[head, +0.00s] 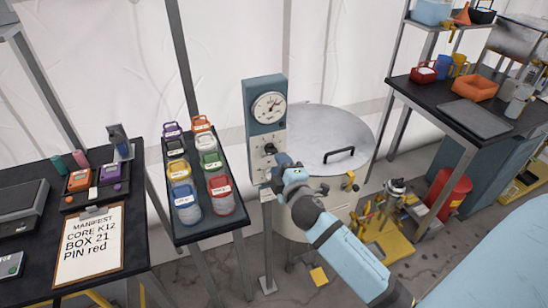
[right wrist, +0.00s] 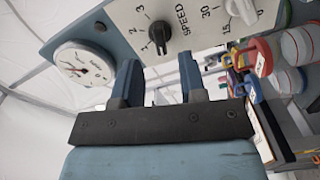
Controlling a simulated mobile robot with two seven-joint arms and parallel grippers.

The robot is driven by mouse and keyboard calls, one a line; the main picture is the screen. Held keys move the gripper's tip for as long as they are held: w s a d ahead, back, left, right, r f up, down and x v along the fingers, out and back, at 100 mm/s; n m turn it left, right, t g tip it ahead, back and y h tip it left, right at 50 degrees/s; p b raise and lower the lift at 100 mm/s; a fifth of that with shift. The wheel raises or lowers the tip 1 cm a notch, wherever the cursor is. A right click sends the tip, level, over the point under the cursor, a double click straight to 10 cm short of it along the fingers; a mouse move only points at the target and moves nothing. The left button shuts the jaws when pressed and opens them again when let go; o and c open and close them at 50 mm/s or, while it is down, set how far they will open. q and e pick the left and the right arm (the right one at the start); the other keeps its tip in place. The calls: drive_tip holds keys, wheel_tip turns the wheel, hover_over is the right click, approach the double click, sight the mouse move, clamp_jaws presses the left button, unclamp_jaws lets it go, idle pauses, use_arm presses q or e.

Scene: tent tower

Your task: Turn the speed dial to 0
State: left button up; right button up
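The speed dial is a black knob (right wrist: 159,33) on a white panel marked SPEED in the right wrist view, with the digits 2 and 3 readable beside it. Which digit its pointer marks is hard to tell. In the head view the knob (head: 270,148) is on the grey-blue control post (head: 264,88). My right gripper (head: 280,162) is just below and right of the knob. In the right wrist view my right gripper (right wrist: 160,72) is open, its two fingers apart, with the knob just beyond the gap and nothing held. My left gripper is out of view.
A white knob (right wrist: 241,10) with a 15 and 30 scale is beside the speed dial. A round gauge (head: 268,107) tops the post. A metal drum lid (head: 325,125) is to the right. A narrow shelf (head: 190,233) with several coloured jars stands close on the left.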

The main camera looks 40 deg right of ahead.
drive_tip(key=b+v, duration=0.1)
drive_tip(key=v, duration=0.7)
